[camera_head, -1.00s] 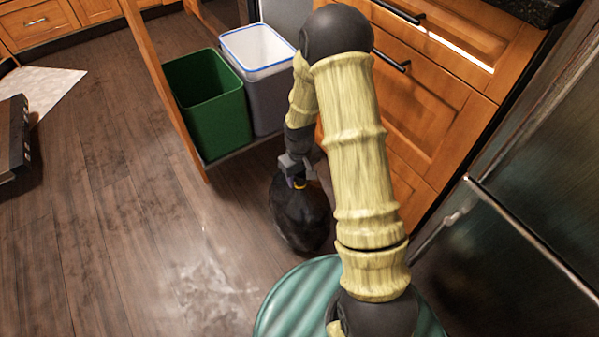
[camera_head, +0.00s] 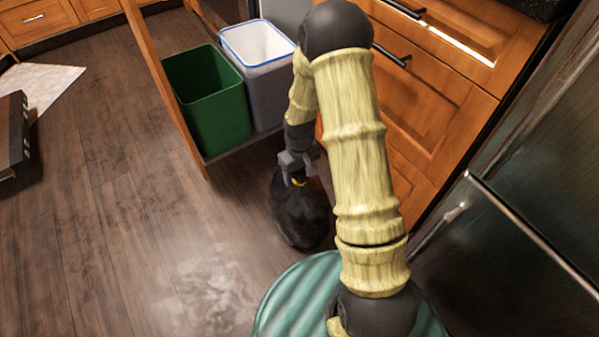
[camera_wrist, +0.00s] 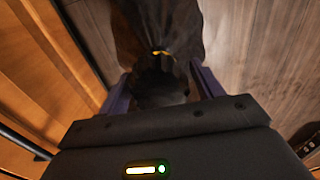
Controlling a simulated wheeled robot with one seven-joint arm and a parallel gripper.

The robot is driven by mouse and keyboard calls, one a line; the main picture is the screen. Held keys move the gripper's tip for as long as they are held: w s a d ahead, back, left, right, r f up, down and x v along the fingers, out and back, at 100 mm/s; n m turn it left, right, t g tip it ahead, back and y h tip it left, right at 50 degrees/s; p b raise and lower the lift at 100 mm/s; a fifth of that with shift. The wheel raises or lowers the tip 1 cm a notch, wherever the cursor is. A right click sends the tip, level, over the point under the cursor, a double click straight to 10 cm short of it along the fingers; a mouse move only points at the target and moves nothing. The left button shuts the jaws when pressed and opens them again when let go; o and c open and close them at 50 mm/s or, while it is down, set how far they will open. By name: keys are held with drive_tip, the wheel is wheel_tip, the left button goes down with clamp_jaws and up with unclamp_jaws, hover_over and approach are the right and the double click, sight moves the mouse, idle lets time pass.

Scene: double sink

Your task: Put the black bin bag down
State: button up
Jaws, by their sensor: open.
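The black bin bag (camera_head: 299,215) is on or just above the wooden floor, in front of the pulled-out bin drawer; I cannot tell for certain that it touches the floor. A yellow tie (camera_wrist: 161,52) is around its neck. My gripper (camera_head: 297,178) is at the top of the bag, pointing down. In the wrist view my gripper's fingers (camera_wrist: 160,88) stand apart on either side of the bag's gathered top (camera_wrist: 158,80), with a gap showing beside it. The bag's right edge is partly hidden by my arm in the head view.
A green bin (camera_head: 208,105) and a grey bin with a white liner (camera_head: 258,60) stand in the pulled-out drawer with its wooden front (camera_head: 165,85). Wooden cabinets (camera_head: 440,110) and a dark steel appliance (camera_head: 510,230) are at the right.

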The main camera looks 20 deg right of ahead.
wheel_tip(320, 180, up, 12)
drive_tip(key=p, duration=0.6)
drive_tip(key=shift+p, duration=0.35)
drive_tip(key=s+r+m+t, duration=0.2)
drive_tip(key=s+r+m, duration=0.1)
drive_tip(key=s+r, duration=1.1)
drive_tip(key=shift+s+r+m+t, duration=0.25)
drive_tip(key=shift+m+t, duration=0.05)
